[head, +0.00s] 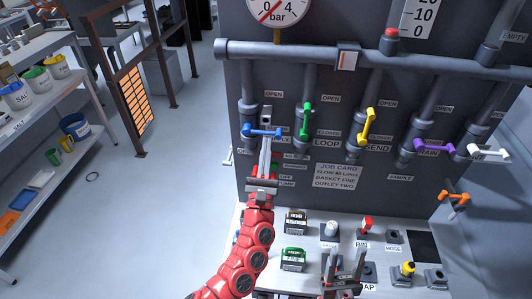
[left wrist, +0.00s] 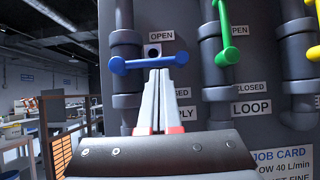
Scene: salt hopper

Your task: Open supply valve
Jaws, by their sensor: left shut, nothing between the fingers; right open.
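The supply valve's blue lever (head: 262,133) lies horizontal across its pipe at the left of the panel. It also shows in the left wrist view (left wrist: 135,65). An OPEN label (head: 273,94) is above it; CLOSED and SUPPLY labels are below, partly covered by my gripper. My left gripper (head: 265,142) is shut and empty. Its fingertips (left wrist: 160,72) are at the lever's underside, near its middle to right part; I cannot tell whether they touch. My right gripper (head: 347,256) is open and empty, low in front of the control desk.
Green (head: 306,121), yellow (head: 367,126), purple (head: 433,146) and white (head: 488,153) levers continue along the panel to the right. A horizontal pipe (head: 300,51) crosses above. The desk (head: 310,222) below carries switches and buttons. Shelves with tubs stand at left; the floor between is mostly clear.

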